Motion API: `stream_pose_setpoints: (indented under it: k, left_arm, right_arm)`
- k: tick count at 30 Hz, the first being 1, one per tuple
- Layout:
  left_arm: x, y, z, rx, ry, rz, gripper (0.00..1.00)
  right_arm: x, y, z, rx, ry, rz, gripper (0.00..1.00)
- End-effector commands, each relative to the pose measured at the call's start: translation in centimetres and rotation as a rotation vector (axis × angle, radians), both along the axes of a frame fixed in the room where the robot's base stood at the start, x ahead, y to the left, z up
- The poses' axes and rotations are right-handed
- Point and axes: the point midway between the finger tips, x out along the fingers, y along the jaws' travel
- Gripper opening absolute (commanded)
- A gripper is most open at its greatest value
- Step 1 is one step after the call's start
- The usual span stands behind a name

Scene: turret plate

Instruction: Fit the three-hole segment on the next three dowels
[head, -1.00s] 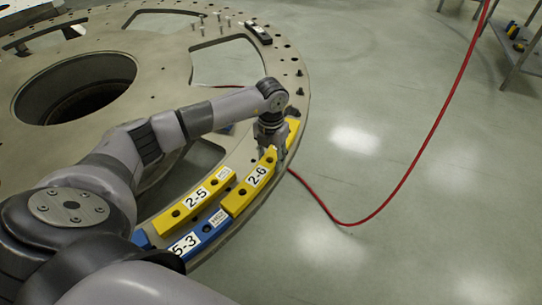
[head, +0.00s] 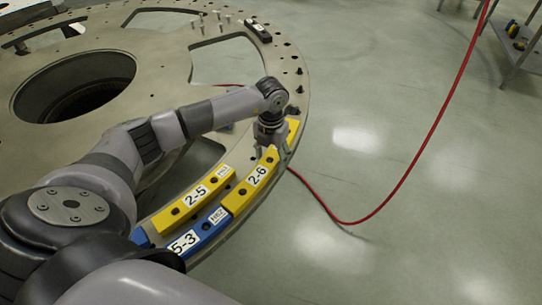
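The yellow segment labelled 2-6 (head: 238,200) lies along the outer rim of the turret plate (head: 172,52). The yellow segment 2-5 (head: 184,208) lies beside it on the inner side, and the blue segment 5-3 (head: 209,228) continues the outer row below. My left gripper (head: 270,152) is low over the upper end of segment 2-6. Its fingers look spread apart, and the gripper partly hides that end. Another yellow piece (head: 293,129) shows just beyond the gripper. Whether dowels stand under the segments is hidden. My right gripper is out of view.
Upright pins (head: 220,17) stand on the plate's far part, near a small black device (head: 258,31). Dark studs (head: 292,111) stand on the rim beyond the gripper. A red cable (head: 411,172) hangs to the floor. A metal shelf (head: 518,43) stands far right.

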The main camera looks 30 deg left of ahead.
Motion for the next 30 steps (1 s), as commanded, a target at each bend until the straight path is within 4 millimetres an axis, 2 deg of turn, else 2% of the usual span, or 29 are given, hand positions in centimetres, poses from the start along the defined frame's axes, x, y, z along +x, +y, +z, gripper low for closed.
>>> stream_pose_setpoints:
  k: [10,14,17,24,30]
  left_arm:
    - [-0.1,0.0,-0.2,0.001,0.004,0.000,0.65]
    - [0.0,0.0,0.5,0.001,0.001,0.000,0.65]
    - [0.1,0.0,1.9,0.000,-0.001,0.000,0.65]
    - [0.1,0.1,7.1,0.001,-0.003,0.000,0.65]
    - [0.1,0.0,10.5,0.000,-0.001,0.000,0.65]
  right_arm:
    - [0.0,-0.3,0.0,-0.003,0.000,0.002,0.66]
    - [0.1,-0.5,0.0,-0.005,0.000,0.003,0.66]
    - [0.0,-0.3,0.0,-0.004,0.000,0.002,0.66]
    - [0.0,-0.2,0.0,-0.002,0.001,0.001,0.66]
    - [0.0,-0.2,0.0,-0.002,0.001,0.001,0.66]
